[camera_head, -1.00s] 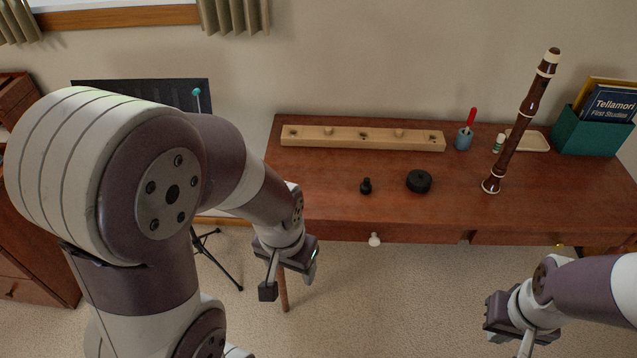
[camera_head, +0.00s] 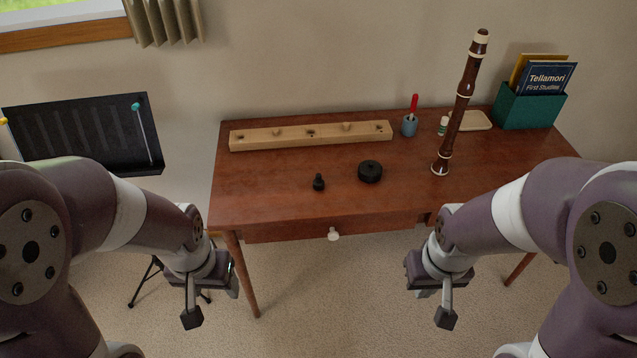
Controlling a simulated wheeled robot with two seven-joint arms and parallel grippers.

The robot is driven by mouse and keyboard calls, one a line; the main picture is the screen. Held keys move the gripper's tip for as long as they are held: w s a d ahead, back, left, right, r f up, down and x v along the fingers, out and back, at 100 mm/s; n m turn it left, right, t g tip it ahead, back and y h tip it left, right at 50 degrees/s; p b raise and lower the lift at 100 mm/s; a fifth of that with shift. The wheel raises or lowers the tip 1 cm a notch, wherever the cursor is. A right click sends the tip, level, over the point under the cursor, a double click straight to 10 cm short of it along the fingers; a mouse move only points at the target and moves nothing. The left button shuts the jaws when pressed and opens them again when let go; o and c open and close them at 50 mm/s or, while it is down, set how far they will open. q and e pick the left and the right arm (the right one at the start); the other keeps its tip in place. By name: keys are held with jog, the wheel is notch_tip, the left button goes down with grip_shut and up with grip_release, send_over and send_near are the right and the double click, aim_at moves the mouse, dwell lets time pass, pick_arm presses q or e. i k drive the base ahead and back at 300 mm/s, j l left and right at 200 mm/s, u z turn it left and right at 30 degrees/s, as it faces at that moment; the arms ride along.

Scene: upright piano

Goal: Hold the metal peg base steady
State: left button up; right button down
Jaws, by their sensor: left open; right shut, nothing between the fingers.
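A low round black piece (camera_head: 370,171), likely the peg base, sits on the middle of the brown desk (camera_head: 270,190). A small black knobbed peg (camera_head: 319,182) stands to its left, apart from it. A dark brown woodwind with cream rings (camera_head: 457,110) stands tilted on the desk to the right. My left gripper (camera_head: 212,302) is open and empty, in front of the desk's left end and below its top. My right gripper (camera_head: 444,314) is shut and empty, in front of the desk, right of the drawer knob. Neither gripper touches any of these things.
A long wooden block with holes and pegs (camera_head: 310,135) lies along the desk's back. A blue cup with a red-handled tool (camera_head: 410,125), a small bottle (camera_head: 443,126), a shallow tray (camera_head: 475,121) and a green book box (camera_head: 530,108) stand right. A music stand (camera_head: 90,135) is left.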

aim_at(369, 171)
jog(key=i+z, duration=0.4)
jog(key=i+j+z, duration=0.15)
jog(key=i+z, duration=0.3)
jog(key=i, duration=0.15)
